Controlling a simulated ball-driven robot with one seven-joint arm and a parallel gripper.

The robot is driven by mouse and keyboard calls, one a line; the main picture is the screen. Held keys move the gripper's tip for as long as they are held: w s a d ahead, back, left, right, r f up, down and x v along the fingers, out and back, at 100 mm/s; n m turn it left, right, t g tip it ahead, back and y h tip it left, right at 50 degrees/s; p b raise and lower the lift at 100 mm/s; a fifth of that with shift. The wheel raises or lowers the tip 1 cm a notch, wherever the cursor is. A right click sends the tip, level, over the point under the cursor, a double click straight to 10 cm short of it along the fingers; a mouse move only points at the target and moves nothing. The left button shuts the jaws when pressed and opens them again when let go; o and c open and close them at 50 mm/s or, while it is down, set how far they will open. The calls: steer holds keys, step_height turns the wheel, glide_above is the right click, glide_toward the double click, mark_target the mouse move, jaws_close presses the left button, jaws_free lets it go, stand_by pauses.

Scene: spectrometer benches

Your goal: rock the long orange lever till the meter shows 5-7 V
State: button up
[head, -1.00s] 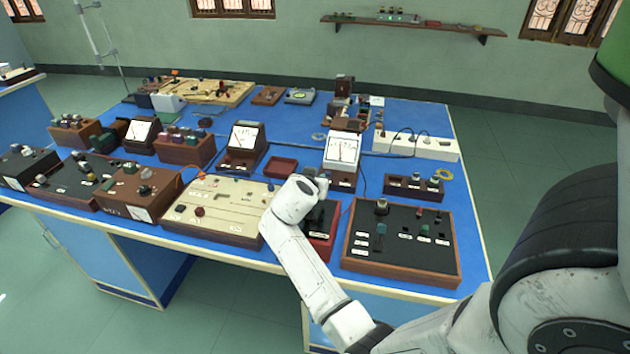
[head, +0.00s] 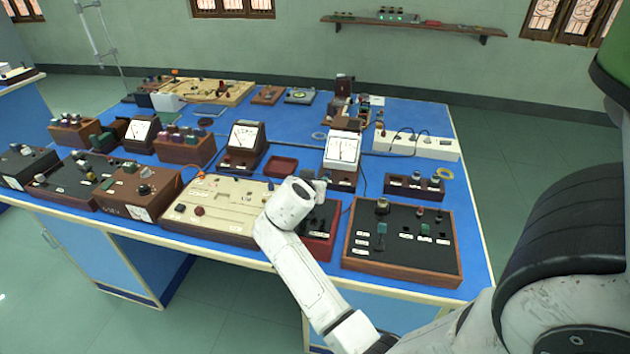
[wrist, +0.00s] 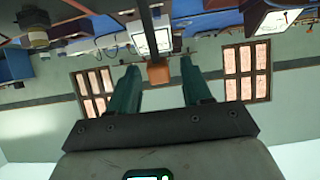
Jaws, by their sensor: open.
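The lever's orange tip (wrist: 158,73) shows in the wrist view, on a dark shaft that runs toward the top of the picture. My gripper (wrist: 160,66) has its two green fingers apart, one on each side of the tip, with visible gaps. In the head view my arm's end hides the lever and my fingers, above the dark red box (head: 322,240). A meter with a white face (head: 342,148) stands behind that box. A white-faced meter (wrist: 150,40) also shows behind the shaft in the wrist view. Its needle reading is too small to tell.
A cream panel board (head: 225,225) lies left of my arm, and a black panel in a wooden frame (head: 400,265) lies right. Another meter (head: 244,135) stands further left. A small red tray (head: 281,166) and a white power strip (head: 425,148) are behind. The blue bench is crowded.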

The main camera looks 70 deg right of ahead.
steer(key=v, duration=0.7)
steer(key=shift+a+b, duration=0.25)
steer(key=shift+b, duration=0.2)
